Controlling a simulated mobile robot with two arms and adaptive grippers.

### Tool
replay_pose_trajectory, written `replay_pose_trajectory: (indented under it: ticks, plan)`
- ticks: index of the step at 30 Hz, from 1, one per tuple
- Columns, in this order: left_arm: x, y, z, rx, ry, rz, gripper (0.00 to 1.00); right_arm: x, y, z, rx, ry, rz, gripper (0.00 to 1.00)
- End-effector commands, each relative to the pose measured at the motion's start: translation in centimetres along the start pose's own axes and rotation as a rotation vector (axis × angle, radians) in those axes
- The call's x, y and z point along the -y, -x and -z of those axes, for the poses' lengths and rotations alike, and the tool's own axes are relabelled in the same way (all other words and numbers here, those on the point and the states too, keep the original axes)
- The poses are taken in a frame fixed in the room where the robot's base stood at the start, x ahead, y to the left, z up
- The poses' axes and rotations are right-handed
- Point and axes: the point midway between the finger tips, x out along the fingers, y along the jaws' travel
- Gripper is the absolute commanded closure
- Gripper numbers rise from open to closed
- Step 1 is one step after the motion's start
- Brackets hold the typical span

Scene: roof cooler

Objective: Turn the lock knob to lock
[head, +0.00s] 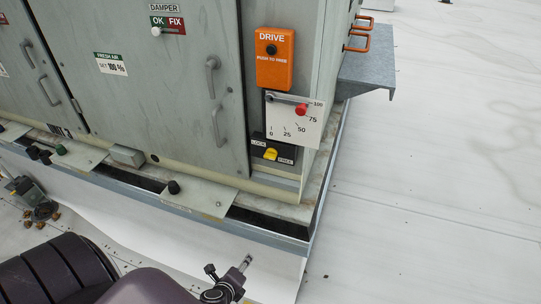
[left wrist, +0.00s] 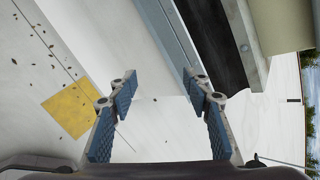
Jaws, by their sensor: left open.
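The lock knob (head: 270,154) is a small yellow knob on a black plate low on the cooler's corner panel. The plate has a LOCK label at its left and a FREE label at its right. The knob is too small to tell exactly which way it points. My left gripper (head: 229,268) is at the bottom of the head view, below and left of the knob and well apart from it. In the left wrist view its two blue-padded fingers (left wrist: 165,88) are spread with nothing between them. The knob is not in the wrist view. My right gripper is not in view.
Above the knob are a white dial plate (head: 290,125) with a red-knobbed lever (head: 301,109) and an orange DRIVE box (head: 275,58). The cooler's base ledge (head: 185,195) juts out below. A yellow patch (left wrist: 72,110) marks the roof. Open roof lies at right.

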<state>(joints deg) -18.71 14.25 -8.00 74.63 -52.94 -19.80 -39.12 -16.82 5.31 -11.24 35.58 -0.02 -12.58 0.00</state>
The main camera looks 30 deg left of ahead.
Motion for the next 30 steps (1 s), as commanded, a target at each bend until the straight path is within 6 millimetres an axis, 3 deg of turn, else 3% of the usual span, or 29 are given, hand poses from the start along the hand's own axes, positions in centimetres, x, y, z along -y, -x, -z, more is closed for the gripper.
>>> replay_pose_trajectory:
  ticks: [1, 3, 6, 10, 13, 16, 30]
  plan:
    - [5.8, 1.2, -3.1, 0.061, -0.172, 0.102, 0.55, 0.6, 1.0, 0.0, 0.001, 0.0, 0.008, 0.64]
    - [12.7, 3.1, -6.3, 0.165, -0.409, 0.22, 0.55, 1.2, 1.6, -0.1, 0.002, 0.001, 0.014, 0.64]
    - [20.6, 6.6, -9.7, 0.322, -0.682, 0.342, 0.55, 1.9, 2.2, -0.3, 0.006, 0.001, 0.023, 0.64]
    - [27.3, 10.7, -12.3, 0.493, -0.91, 0.43, 0.55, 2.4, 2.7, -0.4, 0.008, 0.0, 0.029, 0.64]
    - [29.8, 12.6, -13.2, 0.57, -0.997, 0.458, 0.55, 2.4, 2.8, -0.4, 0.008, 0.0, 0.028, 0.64]
    - [31.1, 13.0, -13.6, 0.602, -1.031, 0.468, 0.55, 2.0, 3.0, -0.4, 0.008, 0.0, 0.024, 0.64]
    - [35.0, 8.2, -15.1, 0.6, -1.031, 0.467, 0.55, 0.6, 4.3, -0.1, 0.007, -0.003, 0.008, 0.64]
